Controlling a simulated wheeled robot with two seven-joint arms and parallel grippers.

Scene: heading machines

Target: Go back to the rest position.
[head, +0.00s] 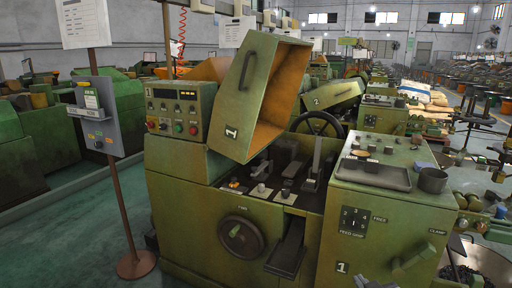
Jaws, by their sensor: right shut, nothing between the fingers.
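My right gripper (375,283) seems to show only as a small grey piece at the bottom edge of the head view, in front of the green heading machine (310,235). Its fingers are shut with nothing held, and most of it is cut off by the frame. It is apart from the machine's controls as far as I can see. My left gripper is not in view. The machine's green hood (240,95) stands raised, with its orange inside facing right.
A control box (178,112) sits on the machine's left. A bin of dark parts (500,262) is at lower right. A sign post (122,205) stands left, near open floor.

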